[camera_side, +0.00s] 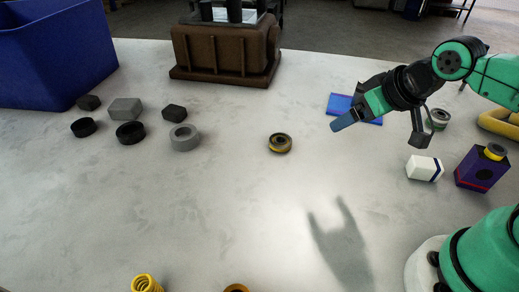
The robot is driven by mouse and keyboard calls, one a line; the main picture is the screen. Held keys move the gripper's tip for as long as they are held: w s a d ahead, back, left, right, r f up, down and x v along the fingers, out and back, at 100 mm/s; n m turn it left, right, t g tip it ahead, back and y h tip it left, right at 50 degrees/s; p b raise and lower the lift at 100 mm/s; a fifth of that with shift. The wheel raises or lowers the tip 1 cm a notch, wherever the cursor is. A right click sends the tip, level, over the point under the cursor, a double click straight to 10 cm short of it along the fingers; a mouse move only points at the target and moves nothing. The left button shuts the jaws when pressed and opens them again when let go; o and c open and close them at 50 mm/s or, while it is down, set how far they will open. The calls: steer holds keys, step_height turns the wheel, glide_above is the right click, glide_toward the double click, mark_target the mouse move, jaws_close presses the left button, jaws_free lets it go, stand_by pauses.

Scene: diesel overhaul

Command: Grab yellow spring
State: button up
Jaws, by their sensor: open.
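A yellow spring (146,284) stands at the bottom edge of the picture, left of the middle. Its coils show, and its lower part is cut off by the frame. My gripper (378,134) is at the upper right, raised above the table, with its fingers spread wide apart and nothing between them. It is far from the spring, up and to the right of it.
A brown engine block (225,50) and a blue bin (55,55) stand at the back. Several dark and grey parts (130,132) lie left. A ring-shaped part (280,143) lies mid-table. A white box (424,168) and purple box (480,172) stand right. The front middle is mostly clear.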

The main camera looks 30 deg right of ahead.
steer(key=n+g+y, duration=1.2)
steer(key=n+g, duration=0.1)
steer(key=n, duration=1)
glide_toward(147, 277)
steer(key=x, duration=0.4)
steer(key=shift+w+a+f, duration=0.1)
steer(key=shift+f, duration=0.05)
steer(key=shift+a+f, duration=0.15)
steer(key=shift+a, duration=0.1)
steer(key=shift+x, duration=2.65)
jaws_close()
